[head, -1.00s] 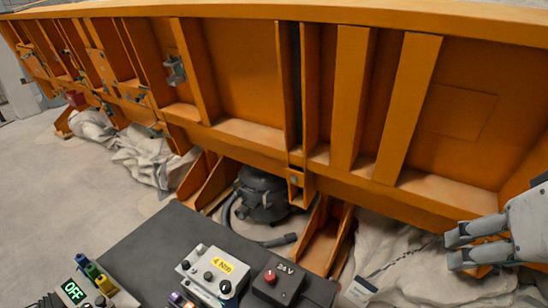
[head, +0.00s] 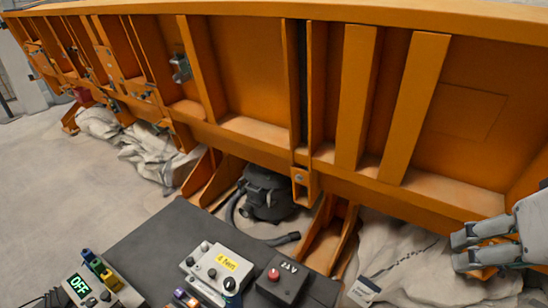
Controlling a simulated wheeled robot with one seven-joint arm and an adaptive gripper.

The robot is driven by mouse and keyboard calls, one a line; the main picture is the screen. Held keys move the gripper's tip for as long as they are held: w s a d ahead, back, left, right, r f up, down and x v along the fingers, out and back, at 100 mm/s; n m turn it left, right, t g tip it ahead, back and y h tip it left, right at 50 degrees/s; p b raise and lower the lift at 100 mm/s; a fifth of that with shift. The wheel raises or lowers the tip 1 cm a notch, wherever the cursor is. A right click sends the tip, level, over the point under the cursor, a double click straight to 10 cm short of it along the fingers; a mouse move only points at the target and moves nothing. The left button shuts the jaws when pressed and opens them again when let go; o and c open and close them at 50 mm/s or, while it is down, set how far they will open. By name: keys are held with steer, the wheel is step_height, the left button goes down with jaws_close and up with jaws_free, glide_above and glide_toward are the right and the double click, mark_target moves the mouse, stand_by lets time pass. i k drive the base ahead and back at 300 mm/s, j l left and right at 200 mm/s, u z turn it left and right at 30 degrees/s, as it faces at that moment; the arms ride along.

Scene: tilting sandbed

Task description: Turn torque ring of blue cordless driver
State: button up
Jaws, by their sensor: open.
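I cannot make out a blue cordless driver or its torque ring in this view. A small purple and orange item (head: 184,298) is cut off at the bottom edge, and I cannot tell what it is. My gripper (head: 456,251) is at the right edge, its two grey fingers apart and pointing left. It is open, with nothing between the fingers, in front of the orange frame and above the pale sacks.
A dark table (head: 165,238) fills the bottom middle. On it are a light control box (head: 217,270) with a yellow label, a dark box with a red button (head: 282,281), and a meter reading OFF (head: 88,287). Behind stand a large orange ribbed frame (head: 245,75) and a black vacuum (head: 267,195).

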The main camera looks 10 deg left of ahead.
mark_target(229, 284)
steer(key=l+u, duration=0.1)
steer(key=u, duration=0.8)
steer(key=l+u, duration=0.15)
steer(key=u, duration=0.3)
